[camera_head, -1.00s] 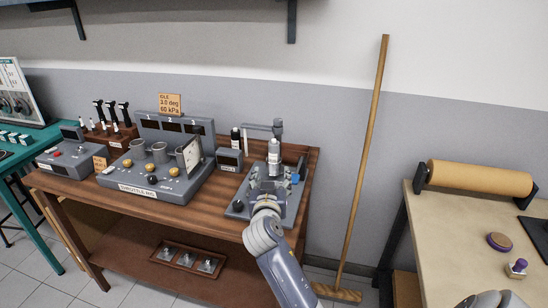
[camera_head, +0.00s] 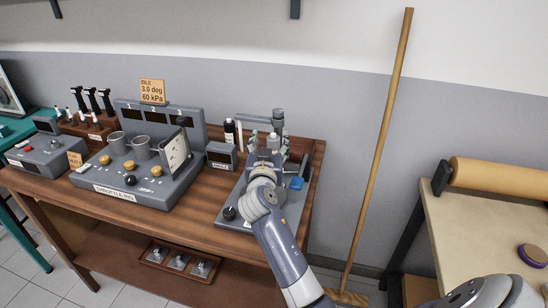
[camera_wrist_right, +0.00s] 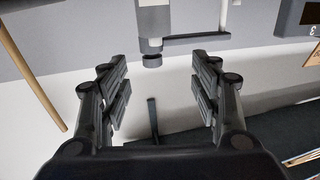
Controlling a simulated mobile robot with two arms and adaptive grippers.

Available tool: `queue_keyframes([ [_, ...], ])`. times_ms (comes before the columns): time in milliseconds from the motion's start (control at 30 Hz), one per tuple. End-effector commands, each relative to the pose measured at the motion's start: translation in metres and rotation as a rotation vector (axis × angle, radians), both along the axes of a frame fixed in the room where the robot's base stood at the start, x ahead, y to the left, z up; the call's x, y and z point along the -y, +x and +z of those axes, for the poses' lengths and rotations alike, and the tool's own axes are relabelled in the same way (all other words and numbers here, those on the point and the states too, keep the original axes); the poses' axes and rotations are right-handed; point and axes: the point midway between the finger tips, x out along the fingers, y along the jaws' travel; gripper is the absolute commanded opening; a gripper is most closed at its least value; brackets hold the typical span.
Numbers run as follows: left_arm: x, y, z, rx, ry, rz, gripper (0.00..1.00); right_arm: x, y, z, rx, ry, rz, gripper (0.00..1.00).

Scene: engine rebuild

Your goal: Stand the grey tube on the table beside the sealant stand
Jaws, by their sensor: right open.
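My right gripper (camera_head: 270,150) is open in front of the sealant stand (camera_head: 279,118), on the right part of the wooden table. In the right wrist view the open fingers (camera_wrist_right: 158,85) point toward the stand's grey upright post (camera_wrist_right: 154,18) with its side arm (camera_wrist_right: 197,40). Nothing is between the fingertips. A light grey cylinder (camera_head: 273,142) shows between the fingers in the head view. I cannot tell whether it is the grey tube or part of the stand. A slim dark-capped bottle (camera_head: 229,132) stands upright left of the stand. My left gripper is not in view.
The throttle rig (camera_head: 150,175) fills the table's middle left, with a small grey box (camera_head: 222,156) right of it. A blue item (camera_head: 297,183) lies right of my gripper. A broom (camera_head: 381,150) leans on the wall. Bare wood (camera_head: 215,197) shows between rig and stand.

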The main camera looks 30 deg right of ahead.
Motion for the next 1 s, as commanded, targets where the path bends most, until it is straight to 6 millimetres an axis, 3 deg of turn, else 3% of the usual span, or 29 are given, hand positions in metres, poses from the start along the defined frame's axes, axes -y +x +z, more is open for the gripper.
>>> queue_keyframes([
  [33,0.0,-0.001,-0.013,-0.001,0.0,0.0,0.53,0.0,0.0,-0.013,0.0,0.0,0.0,0.58],
  [400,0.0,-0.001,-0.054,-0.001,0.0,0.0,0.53,0.0,0.0,-0.053,0.001,-0.001,0.0,0.58],
  [767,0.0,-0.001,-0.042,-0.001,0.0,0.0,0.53,0.018,0.021,-0.051,-0.001,-0.002,-0.001,0.58],
  [1000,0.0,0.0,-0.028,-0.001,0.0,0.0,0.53,0.04,0.043,-0.051,-0.001,-0.002,0.0,0.58],
])
